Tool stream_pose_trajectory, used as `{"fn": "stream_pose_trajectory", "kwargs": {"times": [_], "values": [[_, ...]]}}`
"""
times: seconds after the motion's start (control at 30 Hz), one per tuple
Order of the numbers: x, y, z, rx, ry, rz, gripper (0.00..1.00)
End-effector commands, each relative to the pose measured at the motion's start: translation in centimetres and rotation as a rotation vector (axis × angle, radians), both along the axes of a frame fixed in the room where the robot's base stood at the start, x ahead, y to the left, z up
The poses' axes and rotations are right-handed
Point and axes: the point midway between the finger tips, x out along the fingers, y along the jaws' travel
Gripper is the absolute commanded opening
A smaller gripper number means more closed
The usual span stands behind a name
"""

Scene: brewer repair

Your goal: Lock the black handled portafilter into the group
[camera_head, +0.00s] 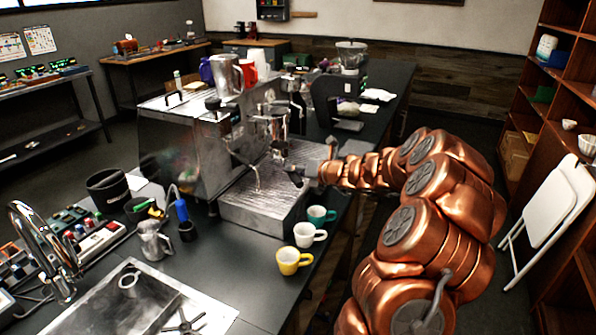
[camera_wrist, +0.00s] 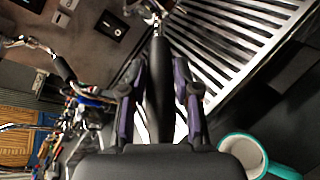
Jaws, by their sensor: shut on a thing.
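My gripper (camera_wrist: 158,105) is shut on the black handle of the portafilter (camera_wrist: 158,75) in the wrist view. The handle runs away from my gripper toward a metal neck at the top of that view. In the head view my gripper (camera_head: 303,175) is at the front of the espresso machine (camera_head: 185,150), above its drip tray (camera_head: 250,185). The group (camera_head: 276,125) is on the machine's front, just above and left of my gripper. The portafilter's basket is mostly hidden, so I cannot tell whether it sits in the group.
A teal cup (camera_head: 320,216), a white cup (camera_head: 307,235) and a yellow cup (camera_head: 290,261) stand in front of the drip tray. A steel pitcher (camera_head: 152,240) and a sink (camera_head: 135,305) are at the lower left. A grinder (camera_head: 345,95) stands behind.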

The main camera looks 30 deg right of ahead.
Motion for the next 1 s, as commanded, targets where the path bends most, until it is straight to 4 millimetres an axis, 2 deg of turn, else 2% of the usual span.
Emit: {"fn": "stream_pose_trajectory", "kwargs": {"times": [1.0], "values": [[6.0, -1.1, 0.3, 0.0, -0.001, 0.002, 0.0]]}}
